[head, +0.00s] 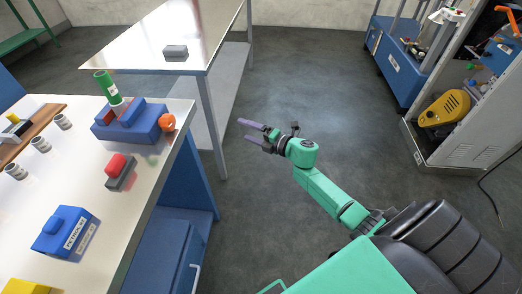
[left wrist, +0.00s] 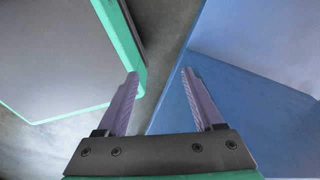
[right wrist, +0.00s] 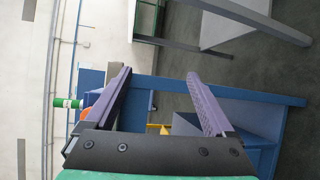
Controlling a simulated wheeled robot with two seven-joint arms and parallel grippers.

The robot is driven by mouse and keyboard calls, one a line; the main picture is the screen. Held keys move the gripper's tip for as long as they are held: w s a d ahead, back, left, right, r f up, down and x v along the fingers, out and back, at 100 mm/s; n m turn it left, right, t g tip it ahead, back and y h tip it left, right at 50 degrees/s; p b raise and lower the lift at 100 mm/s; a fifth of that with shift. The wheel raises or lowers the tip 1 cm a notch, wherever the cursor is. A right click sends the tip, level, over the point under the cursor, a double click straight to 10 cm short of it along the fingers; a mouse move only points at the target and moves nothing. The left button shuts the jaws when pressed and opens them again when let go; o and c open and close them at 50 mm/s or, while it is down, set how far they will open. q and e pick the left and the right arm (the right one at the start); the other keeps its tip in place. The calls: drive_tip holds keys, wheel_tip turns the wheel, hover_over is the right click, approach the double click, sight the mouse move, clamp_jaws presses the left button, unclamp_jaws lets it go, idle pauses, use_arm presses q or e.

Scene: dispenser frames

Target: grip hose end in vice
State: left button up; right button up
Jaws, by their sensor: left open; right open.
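A blue vice (head: 112,131) with an orange knob (head: 167,122) sits at the far end of the white workbench. A green cylinder with a pale band (head: 106,86), possibly the hose end, stands tilted at the vice; I cannot tell whether the jaws hold it. It also shows beside the left finger in the right wrist view (right wrist: 68,103). My right gripper (head: 254,131) is open and empty, over the floor to the right of the bench, apart from the vice. My left gripper (left wrist: 157,72) is open and empty in the left wrist view, near a blue panel.
The workbench (head: 150,190) also holds a red-and-grey block (head: 120,172), a blue box (head: 65,232) and a wooden rack (head: 30,136). A second table (head: 150,45) stands behind with a grey block (head: 175,51). A blue cart (head: 400,70) stands far right. The floor (head: 300,75) between is clear.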

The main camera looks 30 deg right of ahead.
drive_tip(key=s+d+f+m+h, duration=0.3)
drive_tip(key=f+m, duration=0.2)
drive_tip(key=f, duration=0.4)
drive_tip(key=shift+f+m+g+p, duration=0.2)
drive_tip(key=shift+m+g+p, duration=0.1)
drive_tip(key=shift+m+g, duration=0.1)
